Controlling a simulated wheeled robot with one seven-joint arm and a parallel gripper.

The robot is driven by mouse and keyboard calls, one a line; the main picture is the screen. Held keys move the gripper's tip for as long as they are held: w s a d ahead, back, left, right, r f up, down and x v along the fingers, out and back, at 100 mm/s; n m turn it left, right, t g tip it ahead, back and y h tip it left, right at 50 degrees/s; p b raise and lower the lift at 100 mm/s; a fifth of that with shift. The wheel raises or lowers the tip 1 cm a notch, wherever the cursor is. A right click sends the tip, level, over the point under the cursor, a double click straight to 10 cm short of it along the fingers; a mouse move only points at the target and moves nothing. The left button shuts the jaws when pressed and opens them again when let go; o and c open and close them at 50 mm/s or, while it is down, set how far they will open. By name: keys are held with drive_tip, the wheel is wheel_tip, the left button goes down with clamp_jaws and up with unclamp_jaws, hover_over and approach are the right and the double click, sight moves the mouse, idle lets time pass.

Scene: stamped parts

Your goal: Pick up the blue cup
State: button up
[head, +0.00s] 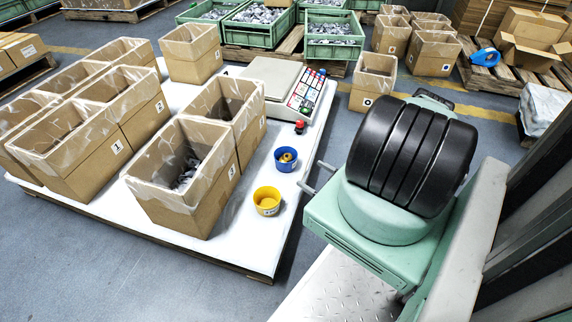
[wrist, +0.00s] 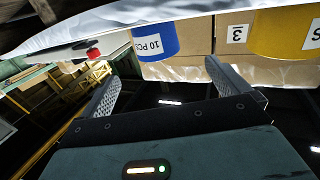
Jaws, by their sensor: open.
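The blue cup (head: 286,159) stands upright on the white-covered pallet in the head view, right of the cardboard boxes. A brass-coloured part shows inside it. In the wrist view the blue cup (wrist: 152,40) appears at the top, with a white label reading "10 PCS". My gripper (wrist: 160,75) is open and empty, its two grey fingers spread. The cup lies beyond the fingertips, roughly between their directions and not touching them.
A yellow cup (head: 267,202) stands close to the blue cup, toward the pallet's near edge. An open lined box (head: 190,205) is to its left. A red-topped object (head: 300,127) and a scale (head: 290,85) stand behind. The white surface (head: 255,240) around the cups is partly clear.

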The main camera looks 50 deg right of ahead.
sight(293, 163)
drive_tip(key=w+b, duration=0.2)
drive_tip(key=w, duration=0.6)
drive_tip(key=shift+w+f+b, duration=0.1)
drive_tip(key=shift+w+b, duration=0.05)
drive_tip(key=shift+b, duration=0.15)
drive_tip(key=w+b, duration=0.2)
drive_tip(key=w, duration=0.1)
drive_tip(key=w+b, duration=0.1)
drive_tip(key=shift+w+d+f, duration=0.1)
drive_tip(key=shift+w+d, duration=0.2)
drive_tip(key=shift+d, duration=0.05)
drive_tip(key=shift+w, duration=0.35)
drive_tip(key=shift+c, duration=0.3)
drive_tip(key=c, duration=1.1)
drive_tip(key=shift+r, duration=0.3)
